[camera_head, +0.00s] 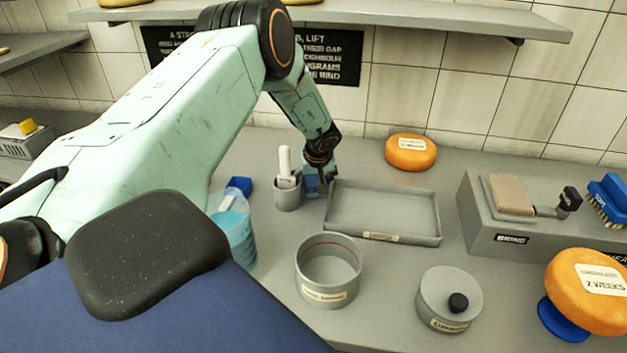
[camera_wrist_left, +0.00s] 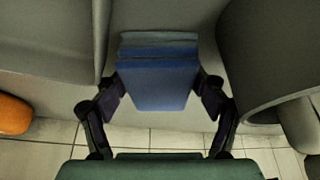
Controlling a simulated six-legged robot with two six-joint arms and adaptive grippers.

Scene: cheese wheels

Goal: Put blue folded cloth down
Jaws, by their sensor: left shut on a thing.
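The blue folded cloth (camera_wrist_left: 157,82) is between the fingers of my left gripper (camera_wrist_left: 155,98) in the left wrist view, with its folded layers showing. In the head view my left gripper (camera_head: 325,178) is low at the counter, between a grey cup and a grey tray. A small part of the cloth (camera_head: 311,184) shows there, mostly hidden by the gripper and the cup. The gripper is shut on the cloth. I cannot tell whether the cloth touches the counter. My right gripper is not in view.
The grey tray (camera_head: 430,238) is close on the right and the grey cup (camera_head: 287,198) holding a white-handled thing close on the left. A round grey container (camera_head: 328,292), a lidded pot (camera_head: 437,312) and an orange cheese wheel (camera_head: 411,152) stand around. A grey BRINE block (camera_head: 480,225) is farther right.

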